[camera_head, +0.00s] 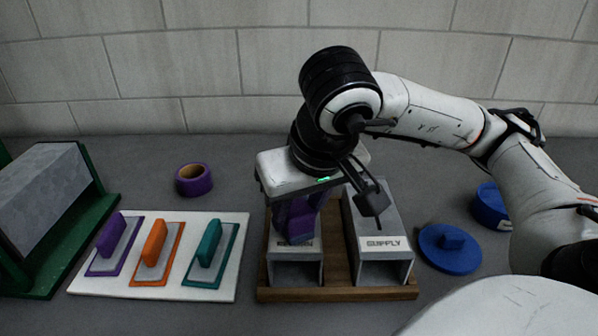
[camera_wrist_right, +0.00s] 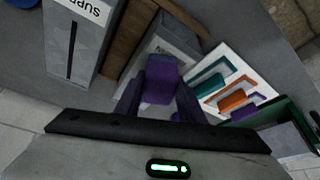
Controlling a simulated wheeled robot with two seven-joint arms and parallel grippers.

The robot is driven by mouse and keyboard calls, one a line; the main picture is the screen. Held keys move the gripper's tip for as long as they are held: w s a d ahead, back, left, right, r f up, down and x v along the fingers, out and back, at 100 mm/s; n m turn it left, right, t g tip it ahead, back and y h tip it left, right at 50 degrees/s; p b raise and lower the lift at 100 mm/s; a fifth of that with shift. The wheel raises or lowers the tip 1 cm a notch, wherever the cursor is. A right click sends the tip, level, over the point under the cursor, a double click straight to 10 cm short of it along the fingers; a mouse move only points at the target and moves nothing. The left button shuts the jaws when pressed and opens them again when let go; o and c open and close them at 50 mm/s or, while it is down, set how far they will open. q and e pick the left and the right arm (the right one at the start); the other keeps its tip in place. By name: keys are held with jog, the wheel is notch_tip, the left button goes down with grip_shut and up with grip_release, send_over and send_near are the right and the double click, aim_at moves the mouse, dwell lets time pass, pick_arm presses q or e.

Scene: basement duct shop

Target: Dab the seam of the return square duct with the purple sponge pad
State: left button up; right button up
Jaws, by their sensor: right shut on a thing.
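My right gripper (camera_head: 297,222) points down over the return square duct (camera_head: 296,270), the left one of two grey ducts; it also shows in the wrist view (camera_wrist_right: 160,108). It is shut on the purple sponge pad (camera_wrist_right: 161,78), a purple block between its fingers. The pad is above the duct's top; I cannot tell whether it touches. The return duct's label is partly covered by the gripper, and its seam is hidden. In the wrist view part of this duct (camera_wrist_right: 178,45) shows beyond the pad. My left gripper is not in view.
The supply duct (camera_head: 383,245) stands close on the right in the same wooden base (camera_head: 338,293). A white board (camera_head: 165,291) with purple, orange and teal handled pieces lies left. Purple tape (camera_head: 194,180), blue round pieces (camera_head: 449,250) and a green stand (camera_head: 75,235) are around.

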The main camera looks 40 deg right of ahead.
jog(key=shift+s+a+r, duration=0.2)
jog(key=shift+s+r, duration=0.05)
notch_tip(320, 180, up, 2)
jog(key=shift+r+p, duration=0.25)
jog(key=shift+p, duration=0.5)
jog(key=shift+r+p, duration=0.45)
jog(key=shift+r, duration=0.25)
jog(key=shift+r+p, duration=1.2)
jog(key=shift+r, duration=0.7)
